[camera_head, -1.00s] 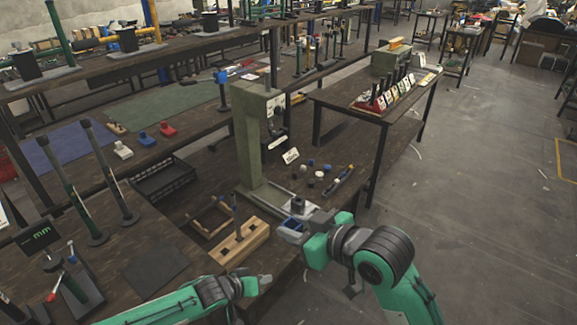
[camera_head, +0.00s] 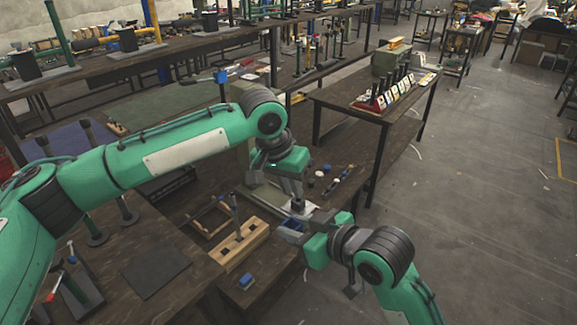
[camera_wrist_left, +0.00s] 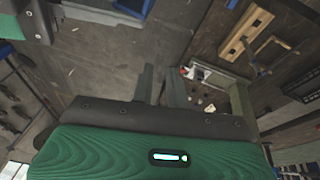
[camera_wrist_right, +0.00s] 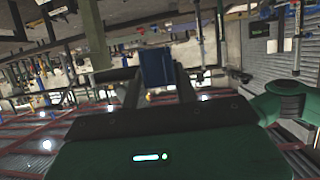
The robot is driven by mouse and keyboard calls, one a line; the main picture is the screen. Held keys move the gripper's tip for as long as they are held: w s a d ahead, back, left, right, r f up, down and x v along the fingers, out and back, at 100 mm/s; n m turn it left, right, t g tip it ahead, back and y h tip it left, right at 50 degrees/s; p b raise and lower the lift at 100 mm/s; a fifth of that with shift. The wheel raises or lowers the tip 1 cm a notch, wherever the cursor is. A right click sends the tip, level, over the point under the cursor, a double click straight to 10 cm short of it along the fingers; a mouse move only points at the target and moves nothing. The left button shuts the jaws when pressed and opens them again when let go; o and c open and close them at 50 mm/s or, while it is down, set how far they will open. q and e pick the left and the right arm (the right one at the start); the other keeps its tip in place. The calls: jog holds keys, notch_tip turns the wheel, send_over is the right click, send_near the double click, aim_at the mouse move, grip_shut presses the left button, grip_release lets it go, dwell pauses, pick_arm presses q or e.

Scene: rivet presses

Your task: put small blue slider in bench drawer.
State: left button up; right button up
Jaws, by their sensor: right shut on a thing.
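A small blue slider (camera_head: 246,280) lies on the dark wood near the bench's front edge, below the wooden block (camera_head: 240,247). My left gripper (camera_head: 291,190) hangs over the press base; in the left wrist view its two fingers (camera_wrist_left: 160,72) stand apart with nothing between them. My right gripper (camera_head: 294,232) is shut on a blue piece (camera_head: 290,224) at the bench edge; it shows as a dark blue block between the fingers in the right wrist view (camera_wrist_right: 157,68). I cannot tell what this piece is. I cannot clearly make out the bench drawer.
The press column is mostly hidden behind my left arm. Small knobs and a pen-like tool (camera_head: 342,179) lie right of it. A side table (camera_head: 345,112) holds a rack of cards (camera_head: 385,95). A dark mat (camera_head: 156,268) lies at left. Open floor is at right.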

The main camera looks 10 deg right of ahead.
pick_arm(q)
jog(key=s+a+r+m+g+y, duration=0.1)
jog(key=s+r+m+y, duration=0.2)
jog(key=s+r, duration=0.55)
notch_tip(320, 180, down, 11)
jog(key=w, duration=0.1)
jog(key=shift+w+a+r, duration=0.15)
jog(key=shift+w+a, duration=0.05)
jog(key=shift+w, duration=0.05)
pick_arm(e)
jog(key=shift+r, duration=0.2)
pick_arm(q)
jog(key=shift+r, duration=0.1)
grip_shut()
pick_arm(e)
jog(key=shift+f, duration=0.1)
jog(key=o, duration=1)
jog(key=shift+f, duration=0.1)
